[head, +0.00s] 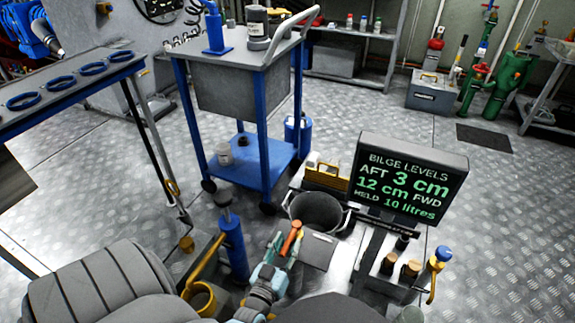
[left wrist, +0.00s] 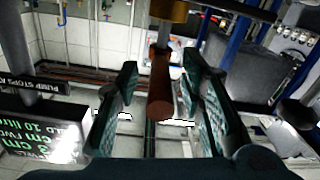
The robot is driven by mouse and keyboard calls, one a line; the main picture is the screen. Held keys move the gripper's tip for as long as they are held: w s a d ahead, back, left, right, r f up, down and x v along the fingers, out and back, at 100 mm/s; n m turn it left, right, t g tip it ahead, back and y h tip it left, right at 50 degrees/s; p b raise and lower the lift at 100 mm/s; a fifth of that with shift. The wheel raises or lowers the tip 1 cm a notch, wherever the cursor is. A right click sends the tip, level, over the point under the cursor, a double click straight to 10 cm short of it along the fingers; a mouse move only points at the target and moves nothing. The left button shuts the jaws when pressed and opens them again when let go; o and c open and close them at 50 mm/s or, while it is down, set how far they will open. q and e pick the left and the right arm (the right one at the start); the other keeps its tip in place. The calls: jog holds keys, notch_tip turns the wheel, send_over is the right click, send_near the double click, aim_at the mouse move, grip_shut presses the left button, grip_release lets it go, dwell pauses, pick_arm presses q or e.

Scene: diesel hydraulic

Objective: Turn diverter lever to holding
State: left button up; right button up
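The diverter lever, as I take it, is a short orange-brown handle (head: 291,238) at the lower middle of the head view. In the left wrist view the handle (left wrist: 160,88) points toward the camera from a brass-coloured part (left wrist: 172,10) at the top. My left gripper (head: 285,248) has its teal fingers on both sides of the handle. In the left wrist view the fingers of my gripper (left wrist: 160,75) are spread, with a gap visible on each side of the handle. What the lever turns on is mostly hidden. My right gripper is not in view.
A display (head: 410,178) reads aft 3 cm, 12 cm fwd, held 10 litres. A dark bucket (head: 316,212) stands just beyond my left gripper. A blue pump cylinder (head: 235,248) stands to its left. A blue trolley (head: 262,165) stands behind. Open floor lies at right.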

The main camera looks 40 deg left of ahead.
pick_arm(q)
jog(key=shift+w+a, duration=0.1)
jog(key=shift+w, duration=0.15)
jog(key=shift+c, duration=0.5)
grip_shut()
